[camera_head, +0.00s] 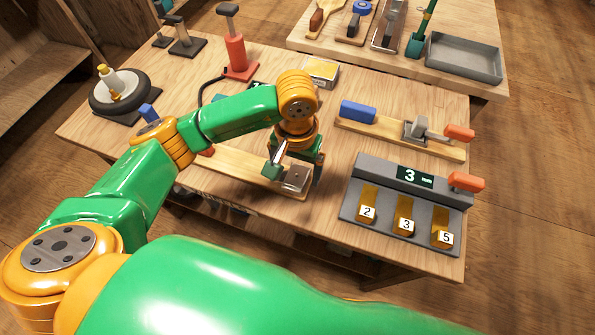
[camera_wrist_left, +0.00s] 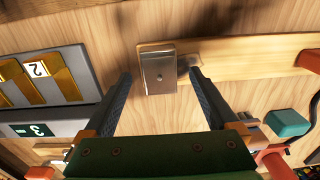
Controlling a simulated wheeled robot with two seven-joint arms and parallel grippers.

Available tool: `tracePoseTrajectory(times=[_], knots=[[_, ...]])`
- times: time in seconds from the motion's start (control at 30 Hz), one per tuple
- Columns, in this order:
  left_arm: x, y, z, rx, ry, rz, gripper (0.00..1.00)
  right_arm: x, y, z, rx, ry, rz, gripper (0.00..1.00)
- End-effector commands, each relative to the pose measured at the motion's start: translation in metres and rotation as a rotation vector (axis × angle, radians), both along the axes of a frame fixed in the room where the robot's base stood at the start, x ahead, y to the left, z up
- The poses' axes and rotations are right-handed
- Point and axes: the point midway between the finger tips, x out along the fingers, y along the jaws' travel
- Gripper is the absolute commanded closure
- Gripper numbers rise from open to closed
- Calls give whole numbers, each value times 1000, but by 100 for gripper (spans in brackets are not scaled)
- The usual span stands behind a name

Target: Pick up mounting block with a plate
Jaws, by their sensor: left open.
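The mounting block with a plate (camera_head: 297,179) is a small block with a shiny metal plate at the right end of a long wooden strip on the workbench. In the left wrist view the plate (camera_wrist_left: 158,72) shows a small hole or screw near its middle. My left gripper (camera_head: 287,166) is right above and beside it in the head view, pointing down. In the wrist view the open fingers (camera_wrist_left: 160,78) lie on either side of the plate, with a gap on both sides. Nothing is held. My right gripper is not in view.
A grey unit (camera_head: 350,205) with numbered yellow slots stands right of the block. Behind it is a wooden strip (camera_head: 380,136) with a blue block and orange handle. A red stand (camera_head: 236,58) and black wheel (camera_head: 120,92) are at the left. A grey tray (camera_head: 463,58) is on another table.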

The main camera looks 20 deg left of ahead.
Motion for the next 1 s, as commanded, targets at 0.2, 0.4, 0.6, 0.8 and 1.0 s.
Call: tracePoseTrajectory(times=[0.2,0.4,0.6,0.8,1.0], knots=[[0,0,-20,-3,0,0,7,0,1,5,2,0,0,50],[0,-1,-20,-4,0,0,24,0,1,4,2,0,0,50],[0,-1,-20,-5,0,1,78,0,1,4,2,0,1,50],[0,-1,-20,-5,0,1,100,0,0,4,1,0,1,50],[1,-1,-17,-5,-3,1,100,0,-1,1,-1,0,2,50]])
